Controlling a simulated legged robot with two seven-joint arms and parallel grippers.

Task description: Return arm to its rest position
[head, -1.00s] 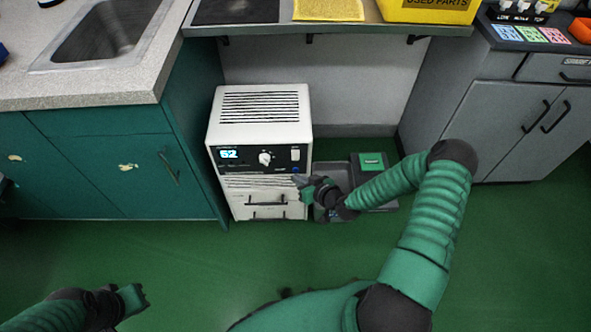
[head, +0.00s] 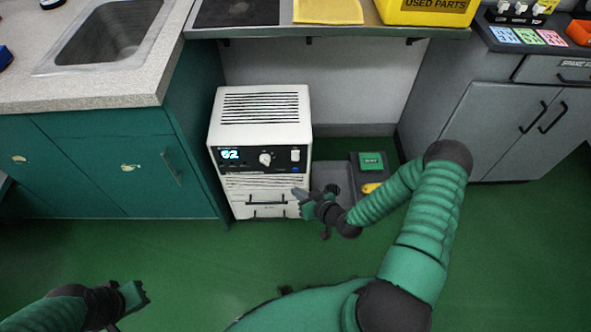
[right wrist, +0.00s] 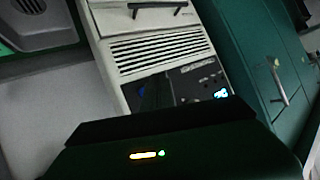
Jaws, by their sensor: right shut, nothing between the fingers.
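My right gripper (head: 300,196) is shut and empty, in front of the lower front of a white machine (head: 260,104). The machine has a lit blue display, a round knob and a vent grille. In the head view I cannot tell whether the fingertips touch it or are just in front of it. The right wrist view shows the machine's front (right wrist: 160,50) turned upside down and tilted, beyond the dark gripper housing. My left gripper (head: 140,296) is at the lower left above the floor; I cannot tell how its fingers stand.
A grey tray (head: 333,176) and a dark box (head: 366,182) with a green top and a yellow item lie right of the machine. Teal cabinets (head: 90,170) with a sink stand left, grey cabinets (head: 500,125) right. A shelf (head: 300,28) hangs above. The green floor in front is open.

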